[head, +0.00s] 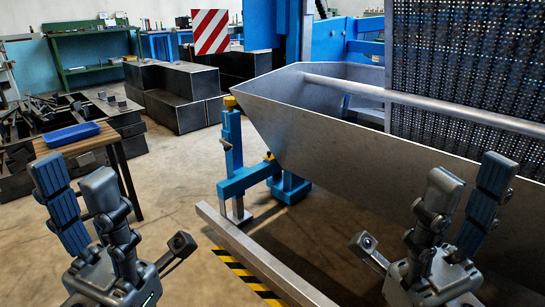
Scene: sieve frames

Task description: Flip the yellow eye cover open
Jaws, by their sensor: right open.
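A small yellow piece (230,102) sits on top of a blue upright post, left of centre in the head view. A second small yellow piece (269,156) sits lower, beside the tip of the grey metal trough. I cannot tell for sure which one is the eye cover, or whether it is open or shut. My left gripper (125,215) is at the lower left, fingers spread, empty and apart from both pieces. My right gripper (415,215) is at the lower right in front of the trough, open and empty.
The blue post (232,150) joins a blue bracket and foot on the floor. A large grey trough (340,150) fills the right side. A metal beam (260,262) lies in front, beside yellow-black floor stripes. A wooden table (75,150) with a blue tray (72,135) stands left.

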